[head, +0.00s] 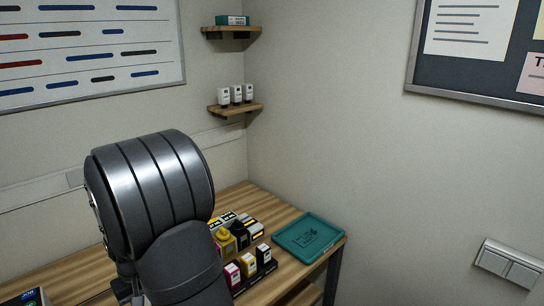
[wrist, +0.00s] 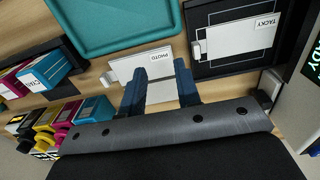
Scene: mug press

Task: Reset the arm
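My gripper (wrist: 159,68) shows in the wrist view as two dark blue fingers set apart. It is open, with nothing held between the fingers. A white card marked "PHOTO" (wrist: 122,70) lies below and beyond the fingers, partly hidden by them. In the head view my grey arm fills the lower left, and the gripper itself is hidden there.
A teal tray (wrist: 68,10) lies on the wooden table beyond the card; it also shows in the head view (head: 336,241). Right of it is a black tray (wrist: 201,70) with a "TACKY" label. Coloured ink boxes (wrist: 69,110) stand at left. Walls enclose the table's back.

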